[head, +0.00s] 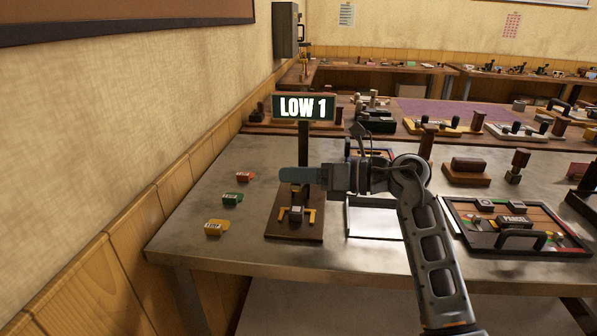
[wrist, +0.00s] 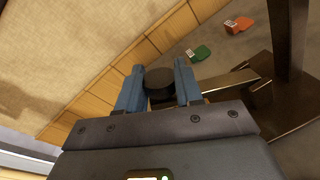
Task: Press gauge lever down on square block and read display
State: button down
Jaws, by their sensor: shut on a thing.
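The gauge has a brown base (head: 280,232) near the table's front left and a lit display (head: 305,107) on a post, reading "LOW 1". A small square block (head: 296,214) sits on the base between yellow brackets. My gripper (head: 293,174) is above the base in the head view and hides part of the gauge. In the wrist view, my gripper (wrist: 158,72) is shut on a dark round knob (wrist: 158,84), with a blue finger on each side. The lever bar (wrist: 228,84) runs right from the knob. Whether the lever touches the block is hidden.
A red tag (head: 245,176), a green tag (head: 232,198) and a yellow tag (head: 215,227) lie left of the gauge on the metal table (head: 190,235). A tray (head: 465,222) marked "PARCEL" stands at right. A wall (head: 110,120) bounds the left side.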

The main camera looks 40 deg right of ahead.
jog(key=shift+s+a+f, duration=0.25)
jog(key=shift+a+f, duration=0.05)
jog(key=shift+f, duration=0.25)
jog(key=shift+s+a+f, duration=0.2)
jog(key=shift+a+f, duration=0.05)
jog(key=shift+f, duration=0.25)
jog(key=shift+s+a+f, duration=0.15)
jog(key=shift+a+f, duration=0.05)
jog(key=shift+f, duration=0.3)
jog(key=shift+s+a+f, duration=0.1)
jog(key=shift+a+f, duration=0.05)
jog(key=shift+f, duration=0.4)
jog(key=c, duration=0.8)
grip_release()
jog(key=shift+o, duration=0.2)
jog(key=shift+s+d, duration=0.1)
